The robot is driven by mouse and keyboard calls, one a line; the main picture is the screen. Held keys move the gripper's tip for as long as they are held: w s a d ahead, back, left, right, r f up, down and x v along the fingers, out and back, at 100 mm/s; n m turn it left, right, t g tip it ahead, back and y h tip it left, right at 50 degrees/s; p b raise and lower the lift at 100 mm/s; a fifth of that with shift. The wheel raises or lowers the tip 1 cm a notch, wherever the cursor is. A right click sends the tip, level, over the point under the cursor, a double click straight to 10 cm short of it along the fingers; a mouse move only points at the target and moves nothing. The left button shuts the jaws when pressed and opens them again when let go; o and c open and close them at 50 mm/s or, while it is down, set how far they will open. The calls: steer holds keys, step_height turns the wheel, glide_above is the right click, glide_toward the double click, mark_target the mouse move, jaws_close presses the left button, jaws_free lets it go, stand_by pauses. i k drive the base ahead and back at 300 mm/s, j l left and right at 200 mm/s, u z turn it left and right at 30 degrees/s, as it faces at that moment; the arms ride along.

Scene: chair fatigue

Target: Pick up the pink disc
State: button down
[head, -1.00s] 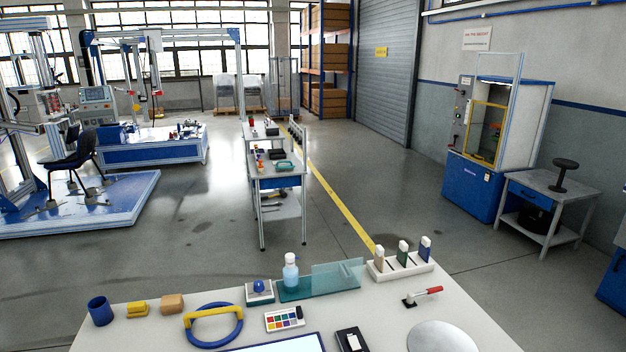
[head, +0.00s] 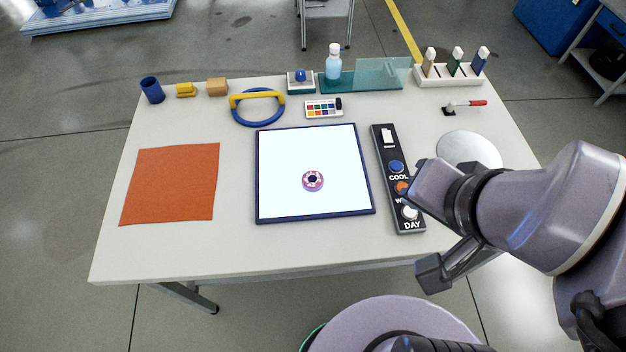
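A small pink disc (head: 313,186) with a dark centre lies on a bright white panel (head: 300,150) with a dark blue frame, in the middle of the table. It sits right of and below the panel's centre. My gripper (head: 422,225) is at the right, over the near right part of the table, beside a dark button strip (head: 383,147). Its two fingers are spread apart with nothing seen between them. The gripper is well to the right of the disc and not touching it. It hides part of the strip's right edge.
An orange cloth (head: 170,184) lies at the left. Along the back stand a blue cup (head: 152,90), a blue ring (head: 257,121) with a yellow grip, a bottle (head: 334,64), a teal glass plate (head: 382,74) and a slotted rack (head: 450,79).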

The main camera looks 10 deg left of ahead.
mark_target(312, 181)
steer(key=j+u, duration=0.45)
steer(key=j, duration=0.15)
steer(key=i+j+u, duration=0.15)
steer(key=j+u, duration=0.35)
steer(key=j, duration=0.1)
